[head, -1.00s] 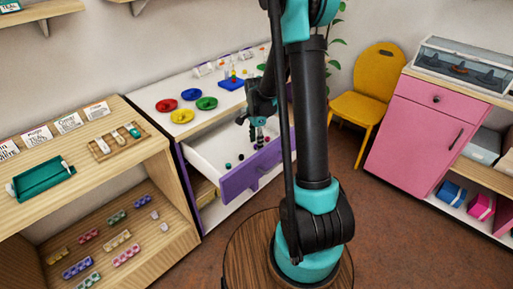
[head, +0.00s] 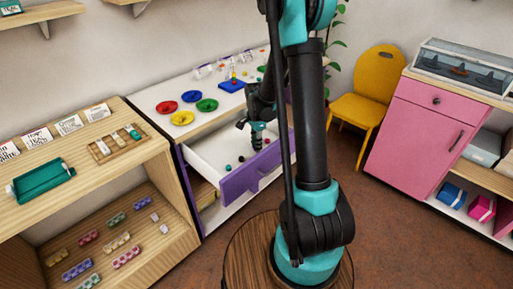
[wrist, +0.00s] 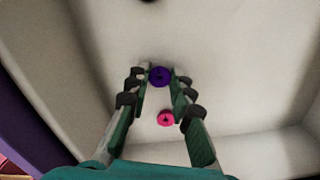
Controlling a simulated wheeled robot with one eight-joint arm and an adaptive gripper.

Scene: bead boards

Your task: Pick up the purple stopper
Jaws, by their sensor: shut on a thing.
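The purple stopper (wrist: 159,75) is a small round piece between the fingertips of my gripper (wrist: 160,80) in the wrist view. The fingers are shut on it, one on each side. In the head view my gripper (head: 257,142) reaches down into the open drawer, and the stopper cannot be made out there. A pink stopper (wrist: 166,118) lies on the drawer floor, between the fingers in the picture but nearer the palm side and apart from the tips.
The open white drawer (head: 208,152) has a purple front (head: 240,181) and low walls around my gripper. A green stopper (head: 227,167) and a dark one (head: 241,158) lie in it. Colored dishes, including a yellow one (head: 182,118), stand on the top above.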

